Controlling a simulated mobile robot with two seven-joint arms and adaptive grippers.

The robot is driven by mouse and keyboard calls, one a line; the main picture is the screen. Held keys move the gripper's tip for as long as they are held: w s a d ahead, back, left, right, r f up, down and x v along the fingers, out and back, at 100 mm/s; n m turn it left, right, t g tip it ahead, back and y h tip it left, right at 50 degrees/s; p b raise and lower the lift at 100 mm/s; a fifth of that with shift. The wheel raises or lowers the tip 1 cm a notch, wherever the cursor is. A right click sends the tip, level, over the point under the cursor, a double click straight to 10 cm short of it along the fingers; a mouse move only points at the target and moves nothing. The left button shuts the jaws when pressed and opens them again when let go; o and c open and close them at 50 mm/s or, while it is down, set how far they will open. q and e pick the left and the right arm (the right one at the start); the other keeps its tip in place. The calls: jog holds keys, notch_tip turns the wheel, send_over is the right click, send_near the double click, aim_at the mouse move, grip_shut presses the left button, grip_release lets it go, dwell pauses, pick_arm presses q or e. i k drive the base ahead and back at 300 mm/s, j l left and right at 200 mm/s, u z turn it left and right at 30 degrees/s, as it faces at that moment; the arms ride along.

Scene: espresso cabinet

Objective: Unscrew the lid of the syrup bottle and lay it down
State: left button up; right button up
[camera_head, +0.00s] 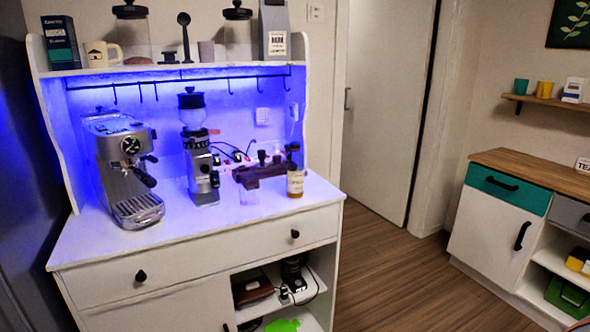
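The syrup bottle (295,184) appears to be the small amber bottle with a pale label, standing upright near the right end of the white cabinet's counter (190,222). A dark shape (292,148) shows just above it; whether this is its lid or a thing behind it, I cannot tell. Neither of my grippers is in view.
A brown stand with dark tools (258,172) and a clear glass (249,194) are left of the bottle. A grinder (201,165) and a silver espresso machine (126,168) stand farther left. The counter's front strip is clear. Wooden floor (385,275) lies to the right.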

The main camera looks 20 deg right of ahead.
aim_at(294, 157)
jog(key=l+u, duration=0.15)
jog(key=u, duration=0.2)
jog(key=l+u, duration=0.15)
jog(key=u, duration=0.2)
jog(key=l+u, duration=0.2)
jog(key=u, duration=0.15)
jog(key=l+u, duration=0.25)
jog(key=l, duration=0.2)
jog(key=k+l+u, duration=0.1)
jog(key=l+u, duration=0.15)
jog(key=l, duration=0.25)
jog(key=k+l, duration=0.1)
jog(key=l, duration=0.3)
jog(key=k+l+u, duration=0.1)
jog(key=l, duration=0.25)
jog(key=k+l, duration=0.15)
jog(key=l, duration=0.25)
jog(key=k+l+u, duration=0.1)
jog(key=l, duration=0.25)
jog(key=k+l+u, duration=0.1)
jog(key=l, duration=0.25)
